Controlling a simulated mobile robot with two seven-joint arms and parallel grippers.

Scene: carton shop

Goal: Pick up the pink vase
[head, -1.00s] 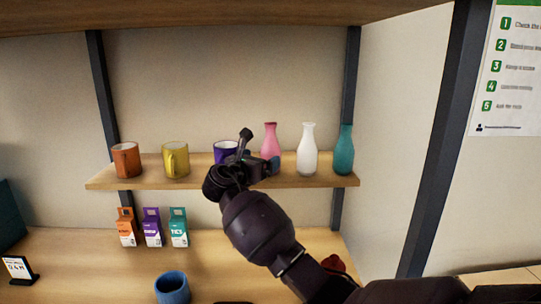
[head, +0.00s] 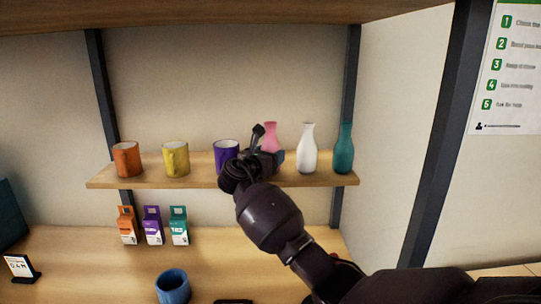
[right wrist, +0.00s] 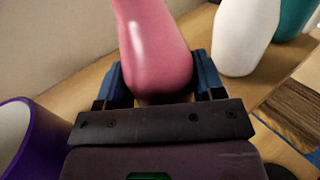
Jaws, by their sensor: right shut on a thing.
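The pink vase (head: 270,135) stands upright on the shelf, between the purple mug and the white vase. Its lower part is hidden behind my right gripper (head: 268,158) in the head view. In the right wrist view the vase (right wrist: 152,45) sits between the two blue fingers of my right gripper (right wrist: 158,80), which is shut on its lower body. My left gripper is not in view.
The purple mug (head: 226,154) is close on the left and the white vase (head: 307,150) close on the right. A teal vase (head: 344,150), a yellow mug (head: 175,158) and an orange mug (head: 126,159) share the shelf (head: 205,181). Small cartons stand below.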

